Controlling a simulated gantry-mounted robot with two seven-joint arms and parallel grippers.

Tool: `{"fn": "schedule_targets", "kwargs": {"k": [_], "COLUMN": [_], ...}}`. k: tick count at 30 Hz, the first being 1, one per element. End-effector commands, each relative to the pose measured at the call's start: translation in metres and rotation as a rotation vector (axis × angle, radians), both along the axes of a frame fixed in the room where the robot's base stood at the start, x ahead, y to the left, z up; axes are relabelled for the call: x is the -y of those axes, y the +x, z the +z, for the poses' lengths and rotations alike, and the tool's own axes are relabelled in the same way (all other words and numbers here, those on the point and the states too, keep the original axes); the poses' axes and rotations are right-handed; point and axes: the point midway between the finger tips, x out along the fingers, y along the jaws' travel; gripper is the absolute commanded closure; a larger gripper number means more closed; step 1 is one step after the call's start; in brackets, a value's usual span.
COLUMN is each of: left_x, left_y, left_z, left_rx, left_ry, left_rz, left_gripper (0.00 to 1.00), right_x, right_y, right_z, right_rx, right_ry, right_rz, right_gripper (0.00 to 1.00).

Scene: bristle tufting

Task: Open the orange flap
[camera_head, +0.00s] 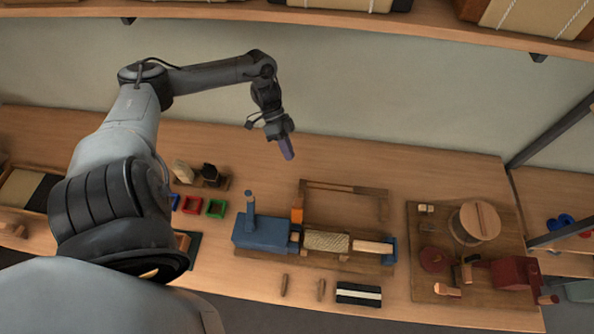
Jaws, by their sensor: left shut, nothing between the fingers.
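The small orange flap (297,215) stands upright at the right end of the blue machine body (265,234), by the left end of the textured tan block (326,240). My left gripper (288,150) is shut and empty, with its purplish fingers pointing down. In the picture it shows above the flap, over the back part of the bench and apart from the machine. My right gripper is not in view.
A wooden bar frame (345,190) lies behind the machine. Small blue, red and green (215,207) square frames sit to its left. The bench's back strip is clear.

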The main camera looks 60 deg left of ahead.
Motion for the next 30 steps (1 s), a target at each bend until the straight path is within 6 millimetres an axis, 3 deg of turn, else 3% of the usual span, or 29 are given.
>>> {"fn": "schedule_targets", "kwargs": {"k": [7,19,24,30], "left_x": [0.018,0.065,0.081,0.093], "left_y": [0.0,0.006,-0.007,-0.014], "left_z": [-0.022,-0.078,-0.071,-0.07], "left_rx": [-0.003,-0.001,-0.004,-0.002], "left_ry": [-0.005,-0.004,-0.002,-0.002], "left_rz": [0.001,0.001,-0.002,0.0], "left_gripper": [1.0,1.0,1.0,1.0], "right_x": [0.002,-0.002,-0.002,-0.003], "right_y": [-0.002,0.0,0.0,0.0], "right_z": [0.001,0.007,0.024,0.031], "right_rx": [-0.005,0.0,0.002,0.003], "right_ry": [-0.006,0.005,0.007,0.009], "right_rz": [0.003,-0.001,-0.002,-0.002], "right_gripper": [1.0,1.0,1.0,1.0]}}
